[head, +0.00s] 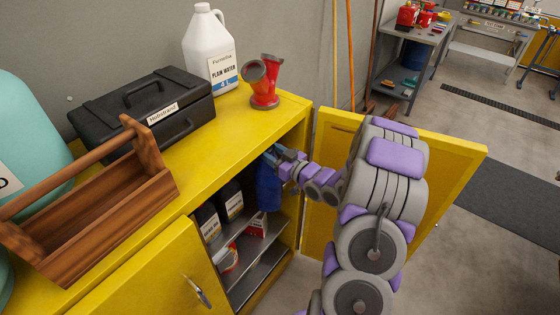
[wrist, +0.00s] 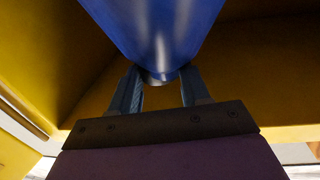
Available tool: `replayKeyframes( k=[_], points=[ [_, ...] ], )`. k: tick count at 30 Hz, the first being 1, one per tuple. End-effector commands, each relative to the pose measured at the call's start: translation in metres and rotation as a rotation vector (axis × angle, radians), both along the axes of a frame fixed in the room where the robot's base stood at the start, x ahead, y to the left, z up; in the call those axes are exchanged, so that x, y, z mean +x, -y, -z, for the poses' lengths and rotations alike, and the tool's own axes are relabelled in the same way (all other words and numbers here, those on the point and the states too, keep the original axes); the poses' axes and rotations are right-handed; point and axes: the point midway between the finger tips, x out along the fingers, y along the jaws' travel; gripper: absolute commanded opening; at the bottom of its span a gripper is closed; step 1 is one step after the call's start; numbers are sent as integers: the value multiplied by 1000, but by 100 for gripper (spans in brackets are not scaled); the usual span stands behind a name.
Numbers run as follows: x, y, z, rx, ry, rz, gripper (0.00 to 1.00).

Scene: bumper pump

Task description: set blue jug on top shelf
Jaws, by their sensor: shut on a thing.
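The blue jug (head: 268,186) is inside the right part of the yellow cabinet, near its top opening. My gripper (head: 272,156) is shut on the jug's upper end, and my arm reaches in from the right. In the wrist view the blue jug (wrist: 155,30) fills the top middle, with my gripper's fingers (wrist: 162,88) on either side of its narrow end. The top shelf (head: 240,238) inside the cabinet bears dark bottles (head: 231,200) to the left of the jug. Whether the jug touches the shelf cannot be told.
The cabinet's right door (head: 445,155) stands open behind my arm; the left door (head: 165,270) is at the front left. A red and white box (head: 257,224) sits below the jug. A toolbox, white jug and red pipe fitting (head: 264,88) stand on the cabinet top.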

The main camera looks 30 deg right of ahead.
Motion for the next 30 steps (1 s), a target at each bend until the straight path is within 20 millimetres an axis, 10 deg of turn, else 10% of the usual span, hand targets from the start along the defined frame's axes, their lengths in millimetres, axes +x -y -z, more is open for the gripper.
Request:
replayKeyframes(
  k=[30],
  points=[
    [89,-22,-2,0,7,1,0]
  ],
)
